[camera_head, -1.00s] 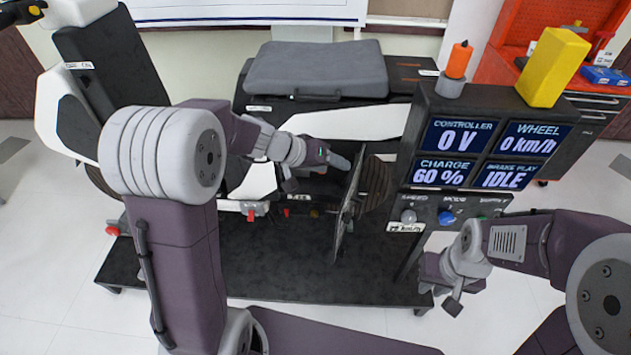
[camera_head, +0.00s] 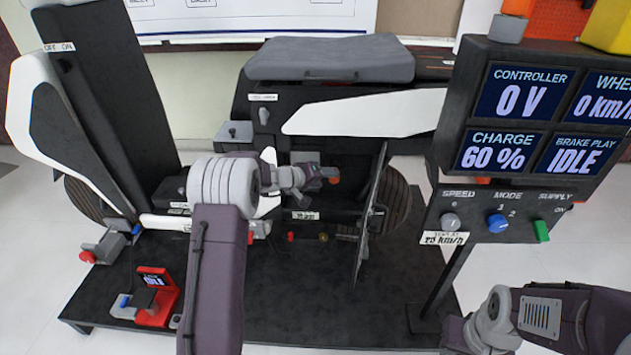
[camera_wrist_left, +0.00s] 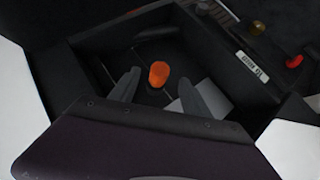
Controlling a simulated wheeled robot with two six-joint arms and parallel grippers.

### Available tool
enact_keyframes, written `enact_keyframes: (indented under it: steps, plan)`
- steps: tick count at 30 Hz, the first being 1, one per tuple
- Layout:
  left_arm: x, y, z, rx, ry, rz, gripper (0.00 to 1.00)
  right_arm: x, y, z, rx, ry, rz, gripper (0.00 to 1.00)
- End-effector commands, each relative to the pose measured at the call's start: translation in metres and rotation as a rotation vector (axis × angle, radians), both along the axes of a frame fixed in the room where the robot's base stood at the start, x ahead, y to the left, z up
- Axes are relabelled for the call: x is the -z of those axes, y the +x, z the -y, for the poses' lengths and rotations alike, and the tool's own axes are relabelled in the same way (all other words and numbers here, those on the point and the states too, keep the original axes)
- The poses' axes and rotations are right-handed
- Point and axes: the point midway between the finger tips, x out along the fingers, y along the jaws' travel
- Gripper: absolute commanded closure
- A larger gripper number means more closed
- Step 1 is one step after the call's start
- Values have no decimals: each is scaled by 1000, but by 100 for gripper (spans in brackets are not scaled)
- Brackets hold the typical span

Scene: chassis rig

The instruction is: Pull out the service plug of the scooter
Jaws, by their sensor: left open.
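The orange service plug (camera_wrist_left: 158,74) shows in the left wrist view inside a dark open bay of the scooter. My left gripper (camera_wrist_left: 164,90) is open, with one grey finger on each side of the plug in the picture. I cannot tell whether the fingers touch it. In the head view the left gripper (camera_head: 326,173) reaches into the scooter's middle, under the white side panel (camera_head: 365,115), and an orange bit of the plug (camera_head: 334,180) shows at its tip. My right gripper (camera_head: 478,338) is low at the right, its fingers not clearly visible.
A display panel (camera_head: 535,130) reads controller 0 V, with speed, mode and supply knobs below. A thin dark upright plate (camera_head: 370,215) stands just right of the left gripper. A red meter (camera_head: 157,290) sits on the dark platform (camera_head: 300,305). The raised seat (camera_head: 330,58) is above.

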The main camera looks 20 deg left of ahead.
Motion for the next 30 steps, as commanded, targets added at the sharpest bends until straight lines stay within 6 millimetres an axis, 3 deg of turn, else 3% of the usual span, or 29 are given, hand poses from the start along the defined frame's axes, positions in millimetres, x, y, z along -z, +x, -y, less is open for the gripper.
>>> enact_keyframes:
  steps: [6,16,17,21,23,30]
  plan:
    - [17,26,12,1,1,0,45,1,0,0,0,0,0,80]
    - [20,31,15,1,1,0,45,1,0,0,0,0,0,80]
    - [20,31,15,1,1,0,48,1,0,0,0,0,0,80]
    - [20,31,15,1,1,0,86,1,0,0,0,0,0,80]
    - [20,31,15,1,1,0,100,1,0,0,0,0,0,80]
    - [23,27,16,1,1,0,100,9,0,0,0,0,0,80]
